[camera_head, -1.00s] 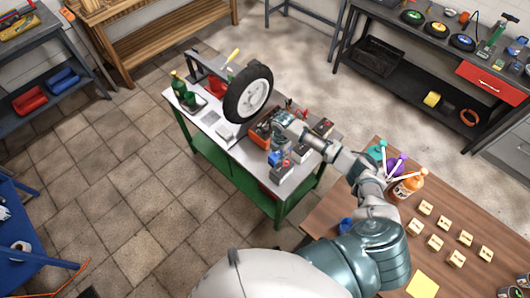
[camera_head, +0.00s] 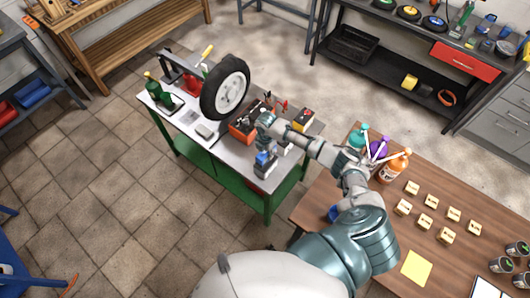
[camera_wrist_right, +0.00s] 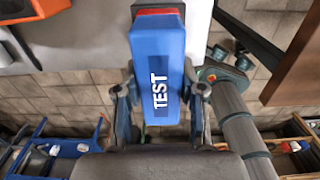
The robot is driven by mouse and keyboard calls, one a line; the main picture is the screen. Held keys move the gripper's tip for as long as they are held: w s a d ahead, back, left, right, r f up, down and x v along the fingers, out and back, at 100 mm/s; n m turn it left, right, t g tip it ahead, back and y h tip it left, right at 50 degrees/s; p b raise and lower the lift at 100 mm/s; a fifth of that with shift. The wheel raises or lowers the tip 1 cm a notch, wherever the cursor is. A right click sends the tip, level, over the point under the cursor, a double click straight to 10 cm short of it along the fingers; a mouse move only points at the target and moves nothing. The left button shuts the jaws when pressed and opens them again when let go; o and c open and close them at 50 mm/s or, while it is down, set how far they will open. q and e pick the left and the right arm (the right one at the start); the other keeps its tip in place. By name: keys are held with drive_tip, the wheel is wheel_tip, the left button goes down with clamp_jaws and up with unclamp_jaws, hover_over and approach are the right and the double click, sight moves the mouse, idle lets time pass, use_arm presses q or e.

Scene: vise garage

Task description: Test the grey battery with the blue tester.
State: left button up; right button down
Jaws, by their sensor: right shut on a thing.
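My right gripper (camera_wrist_right: 160,88) is shut on the blue tester (camera_wrist_right: 157,65), with one finger on each side. The tester's face reads "TEST", and a red part shows at its far end. In the head view my right arm reaches over the green workbench (camera_head: 196,146), and the gripper (camera_head: 265,138) is at its front right part. A blue thing shows just below the hand there, over a grey block at the bench's front edge. A grey block that looks like the grey battery (camera_head: 285,145) stands beside it; contact with the tester cannot be told. My left gripper is out of view.
A wheel (camera_head: 225,88), an orange toolbox (camera_head: 242,131) and a yellow-topped battery (camera_head: 303,119) crowd the bench around the hand. A wooden table (camera_head: 375,205) with bottles (camera_head: 394,167) and small blocks stands close on the right. Tiled floor is open at left.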

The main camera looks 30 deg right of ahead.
drive_tip(key=shift+d, duration=0.15)
drive_tip(key=shift+a+r, duration=0.1)
drive_tip(key=shift+a, duration=0.3)
drive_tip(key=shift+p, duration=0.35)
drive_tip(key=shift+d+f, duration=0.2)
drive_tip(key=shift+d, duration=0.05)
drive_tip(key=shift+a+r+p, duration=0.1)
drive_tip(key=shift+a+p, duration=0.05)
drive_tip(key=shift+p, duration=0.15)
idle(0.5)
drive_tip(key=shift+f+b, duration=0.4)
drive_tip(key=shift+f, duration=0.5)
drive_tip(key=shift+f+p, duration=0.3)
idle(0.5)
